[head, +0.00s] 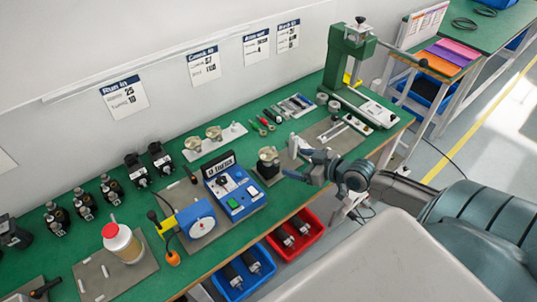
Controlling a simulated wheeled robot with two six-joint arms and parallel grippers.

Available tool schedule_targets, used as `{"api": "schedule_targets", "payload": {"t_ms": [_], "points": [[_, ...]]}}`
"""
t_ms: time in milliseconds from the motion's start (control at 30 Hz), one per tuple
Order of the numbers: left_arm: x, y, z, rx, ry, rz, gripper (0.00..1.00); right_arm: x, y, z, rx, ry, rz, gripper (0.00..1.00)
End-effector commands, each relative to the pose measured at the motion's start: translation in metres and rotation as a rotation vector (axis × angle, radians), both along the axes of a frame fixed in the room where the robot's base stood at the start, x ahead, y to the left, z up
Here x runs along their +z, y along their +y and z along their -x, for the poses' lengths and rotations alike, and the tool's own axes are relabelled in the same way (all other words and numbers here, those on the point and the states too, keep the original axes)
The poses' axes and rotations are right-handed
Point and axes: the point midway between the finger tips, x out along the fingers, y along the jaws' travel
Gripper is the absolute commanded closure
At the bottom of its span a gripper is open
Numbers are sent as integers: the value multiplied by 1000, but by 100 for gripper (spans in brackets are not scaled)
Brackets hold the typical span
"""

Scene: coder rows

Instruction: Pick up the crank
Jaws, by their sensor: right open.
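I cannot tell for sure which thing is the crank. A dark handle (46,288) lies at the lower left edge of the bench, partly cut off by the picture. A black knob on a thin rod (154,217) stands beside a blue unit with a white dial (197,221). My right gripper (297,166) is open over the front part of the green bench, close to a small pale cylinder (293,146) and right of a dark block with a brass-coloured top (267,164). It appears empty. My left gripper is out of view.
A blue control box (236,196) stands left of my right gripper. A green press (349,62) stands at the back right. Blue and red bins (297,237) sit below the bench edge.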

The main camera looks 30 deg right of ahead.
Motion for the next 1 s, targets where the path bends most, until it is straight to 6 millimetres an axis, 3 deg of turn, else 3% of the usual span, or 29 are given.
{"api": "schedule_targets", "payload": {"t_ms": [133,400,600,1000], "points": [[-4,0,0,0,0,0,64,0,-4,-12,-11,-21,-8,18],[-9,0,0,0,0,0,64,-12,7,-42,-12,-20,-10,18],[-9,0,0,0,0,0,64,-17,12,-53,-8,-18,-6,18],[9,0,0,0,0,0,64,-29,28,-85,-9,-18,-10,18]]}}
